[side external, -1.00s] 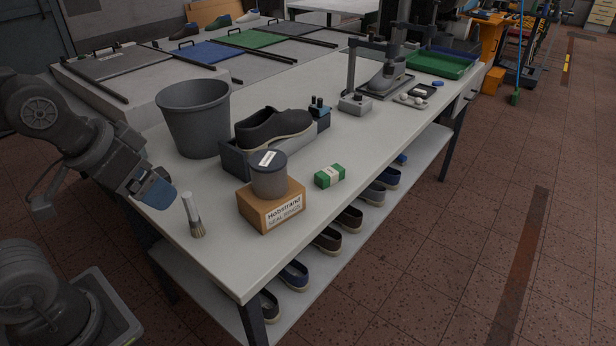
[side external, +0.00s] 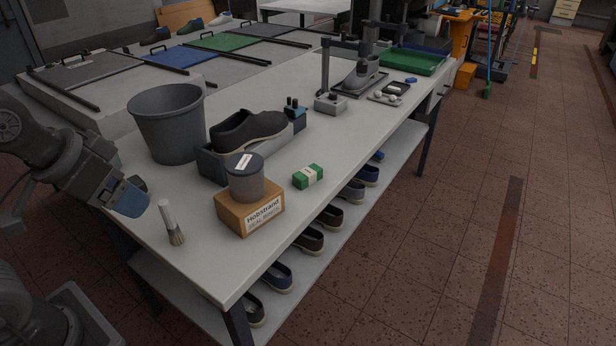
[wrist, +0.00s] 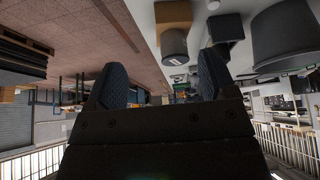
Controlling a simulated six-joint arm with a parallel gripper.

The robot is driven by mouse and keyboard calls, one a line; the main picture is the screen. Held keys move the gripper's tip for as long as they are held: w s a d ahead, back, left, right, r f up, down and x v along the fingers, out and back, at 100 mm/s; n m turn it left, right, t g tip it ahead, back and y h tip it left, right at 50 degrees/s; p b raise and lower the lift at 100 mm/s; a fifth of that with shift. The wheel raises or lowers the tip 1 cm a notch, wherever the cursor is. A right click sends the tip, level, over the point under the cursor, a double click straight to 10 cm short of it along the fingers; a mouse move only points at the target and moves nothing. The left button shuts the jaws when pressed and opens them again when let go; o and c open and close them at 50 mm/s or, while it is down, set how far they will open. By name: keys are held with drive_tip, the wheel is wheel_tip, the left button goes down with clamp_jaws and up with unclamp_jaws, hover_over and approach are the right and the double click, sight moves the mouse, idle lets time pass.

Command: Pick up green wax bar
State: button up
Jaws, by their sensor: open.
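The green wax bar (side external: 308,176), with a pale paper band round its middle, lies on the white bench (side external: 290,219) near its front edge. It is right of the cardboard box (side external: 249,207) marked Hobstrand and apart from it. My gripper (side external: 130,198) is at the left end of the bench, beyond the brush and well away from the bar. In the wrist view my gripper (wrist: 162,82) has its two dark fingers wide apart with nothing between them. I cannot make out the bar in that view.
A grey tin (side external: 245,178) stands on the box. A grey bucket (side external: 168,125) and a dark shoe (side external: 249,131) on a grey holder are behind. Bench right of the bar is clear.

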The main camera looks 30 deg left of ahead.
drive_tip(key=w+r, duration=0.5)
drive_tip(key=w, duration=0.7)
drive_tip(key=m+g+y, duration=0.1)
drive_tip(key=m+g, duration=0.1)
drive_tip(key=g, duration=0.1)
hover_over(308, 172)
drive_tip(key=f, duration=1.4)
drive_tip(key=s+f, duration=0.1)
drive_tip(key=f, duration=0.7)
drive_tip(key=shift+d, duration=0.15)
drive_tip(key=shift+s+d+x, duration=0.15)
drive_tip(key=shift+x, duration=1.35)
drive_tip(key=shift+s+d+x, duration=0.1)
drive_tip(key=shift+x, duration=1.35)
drive_tip(key=shift+a, duration=0.15)
drive_tip(key=shift+c, duration=0.2)
drive_tip(key=c, duration=1.1)
